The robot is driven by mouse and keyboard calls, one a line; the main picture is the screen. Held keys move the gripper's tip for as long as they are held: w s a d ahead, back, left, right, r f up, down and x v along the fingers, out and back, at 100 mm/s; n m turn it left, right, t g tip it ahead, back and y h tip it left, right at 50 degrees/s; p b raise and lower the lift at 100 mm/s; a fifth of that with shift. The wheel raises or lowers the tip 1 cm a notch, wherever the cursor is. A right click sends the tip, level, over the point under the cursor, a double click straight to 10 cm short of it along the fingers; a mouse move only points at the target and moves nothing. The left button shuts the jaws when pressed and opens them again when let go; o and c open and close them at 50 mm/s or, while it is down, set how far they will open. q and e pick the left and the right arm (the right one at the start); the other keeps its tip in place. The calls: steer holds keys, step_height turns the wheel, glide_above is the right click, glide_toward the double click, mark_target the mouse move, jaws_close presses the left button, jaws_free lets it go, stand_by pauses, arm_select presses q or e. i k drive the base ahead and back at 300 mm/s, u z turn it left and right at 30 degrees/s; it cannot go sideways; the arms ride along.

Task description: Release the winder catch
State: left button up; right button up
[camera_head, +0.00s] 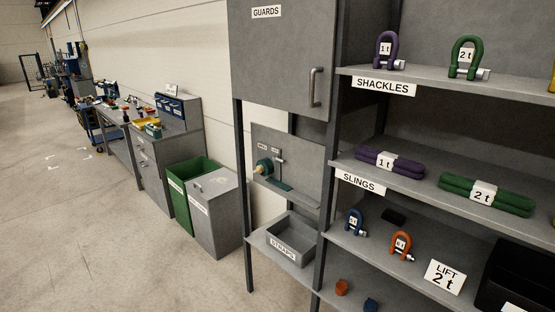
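What looks like the winder, a small teal drum with a pale hub (264,168), is mounted on a grey panel (305,160) below the "GUARDS" cupboard. A thin upright grey piece (281,163) stands just right of the drum and may be the catch; its position is too small to tell. Two small white labels sit above the drum, too small to read. A teal strip (281,185) shows below it. Neither of my grippers is in view.
The "GUARDS" door (280,60) is shut above. A grey "STRAPS" tray (291,240) stands on the shelf below. Shelves at right hold shackles (387,50), slings (486,195) and a "LIFT 2 t" card (444,277). Bins (215,210) stand left; the floor (80,240) is clear.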

mark_target(276, 158)
steer(key=u, duration=1)
steer(key=i, duration=1.15)
steer(key=u, duration=0.75)
steer(key=i, duration=1.05)
steer(key=z, duration=1.15)
steer(key=i, duration=1)
steer(key=z, duration=1.05)
